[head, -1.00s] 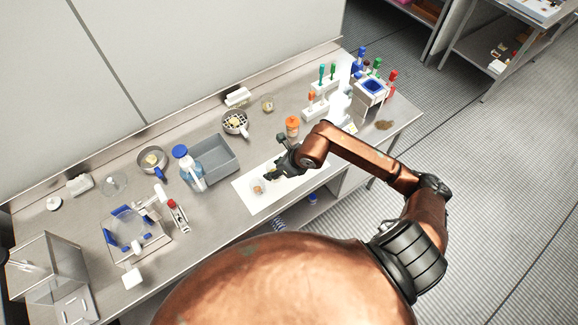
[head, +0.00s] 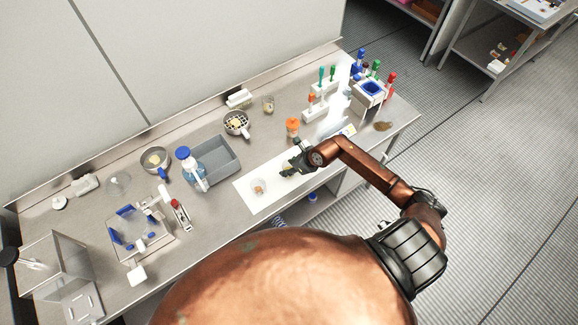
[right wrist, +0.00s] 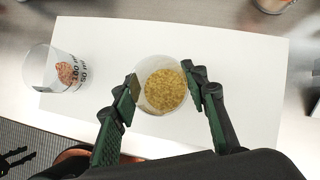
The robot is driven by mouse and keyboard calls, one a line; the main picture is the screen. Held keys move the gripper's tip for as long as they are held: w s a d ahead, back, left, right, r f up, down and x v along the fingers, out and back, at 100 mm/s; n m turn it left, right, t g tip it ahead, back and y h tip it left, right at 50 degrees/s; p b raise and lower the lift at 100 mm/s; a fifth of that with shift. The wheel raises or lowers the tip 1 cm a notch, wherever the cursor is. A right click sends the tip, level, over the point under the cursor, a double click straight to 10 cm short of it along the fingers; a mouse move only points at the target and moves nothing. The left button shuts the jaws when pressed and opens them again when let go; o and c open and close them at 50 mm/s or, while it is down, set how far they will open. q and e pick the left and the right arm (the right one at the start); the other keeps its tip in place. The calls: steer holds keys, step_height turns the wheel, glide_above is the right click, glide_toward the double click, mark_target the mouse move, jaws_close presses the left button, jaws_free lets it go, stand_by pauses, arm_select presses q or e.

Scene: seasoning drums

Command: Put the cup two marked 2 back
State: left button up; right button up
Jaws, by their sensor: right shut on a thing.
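My right gripper (head: 289,170) is over the right half of the white mat (head: 262,201). In the right wrist view its two fingers (right wrist: 161,80) are shut on a clear cup (right wrist: 163,88) filled with yellowish granules. The cup looks upright, seen from above; I cannot read a 2 on it, nor tell whether its base touches the mat. A second clear cup (right wrist: 62,72) with reddish-brown contents and printed volume marks stands at the mat's left end, apart from the gripper; it also shows in the head view (head: 258,187). My left gripper is not seen.
A grey bin (head: 222,160) and a blue-capped bottle (head: 192,168) stand left of the mat. An orange-capped jar (head: 292,127) stands behind it. Tube racks (head: 316,110) and a blue-topped box (head: 369,91) are at the right.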

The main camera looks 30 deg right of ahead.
steer(key=o, duration=1.2)
steer(key=shift+o, duration=0.2)
steer(key=shift+r, duration=0.1)
steer(key=b+v, duration=0.1)
steer(key=v, duration=1.1)
